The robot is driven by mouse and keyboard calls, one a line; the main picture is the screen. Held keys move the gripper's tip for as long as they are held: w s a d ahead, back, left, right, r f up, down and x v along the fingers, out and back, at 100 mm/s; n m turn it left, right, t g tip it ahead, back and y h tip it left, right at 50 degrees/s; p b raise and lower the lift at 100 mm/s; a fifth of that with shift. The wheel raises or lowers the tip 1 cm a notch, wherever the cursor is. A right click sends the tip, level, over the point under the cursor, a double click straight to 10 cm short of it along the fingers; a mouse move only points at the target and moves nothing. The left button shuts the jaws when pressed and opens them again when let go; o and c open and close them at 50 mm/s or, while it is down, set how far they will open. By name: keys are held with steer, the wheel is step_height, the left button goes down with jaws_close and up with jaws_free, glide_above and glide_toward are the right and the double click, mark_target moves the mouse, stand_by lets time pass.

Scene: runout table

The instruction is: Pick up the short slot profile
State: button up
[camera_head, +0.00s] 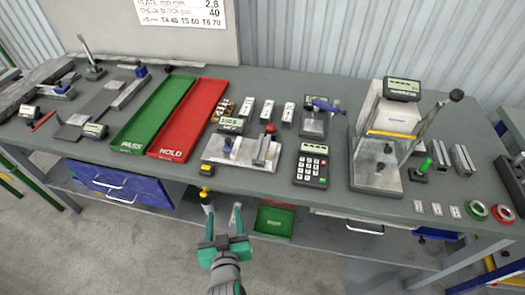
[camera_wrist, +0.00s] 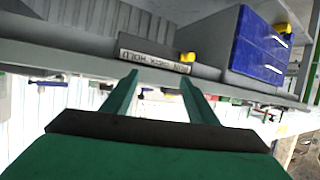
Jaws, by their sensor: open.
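Several small metal profile pieces stand on the grey table in the head view: a row of short pieces right of the red tray, with a left one (camera_head: 248,107), a middle one (camera_head: 267,111) and a right one (camera_head: 288,113). Two longer grey profiles, a left one (camera_head: 440,155) and a right one (camera_head: 462,159), lie near the right end. I cannot tell for certain which is the short slot profile. My gripper (camera_head: 223,212) is open and empty, in front of the table's front edge, away from all these pieces. In the wrist view its fingers (camera_wrist: 158,80) are apart with nothing between them.
A green tray (camera_head: 153,112) and a red tray (camera_head: 190,112) lie left of centre. A clamp fixture (camera_head: 240,152), a keypad device (camera_head: 311,165) and a tall lever press (camera_head: 377,180) crowd the middle and right. Blue drawers (camera_head: 117,184) hang below the tabletop.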

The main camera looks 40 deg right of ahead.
steer(key=w+d+r+m+g+h, duration=0.2)
steer(key=w+d+r, duration=0.1)
steer(key=d+r, duration=0.4)
steer(key=m+g+h, duration=0.1)
steer(key=m+h, duration=0.1)
steer(key=m, duration=0.1)
glide_toward(260, 156)
steer(key=x, duration=0.3)
steer(key=r+x, duration=0.1)
steer(key=x, duration=0.2)
steer(key=r+x, duration=0.1)
steer(key=x, duration=0.2)
steer(key=shift+w+d, duration=0.35)
steer(key=shift+d, duration=0.1)
steer(key=c, duration=1.3)
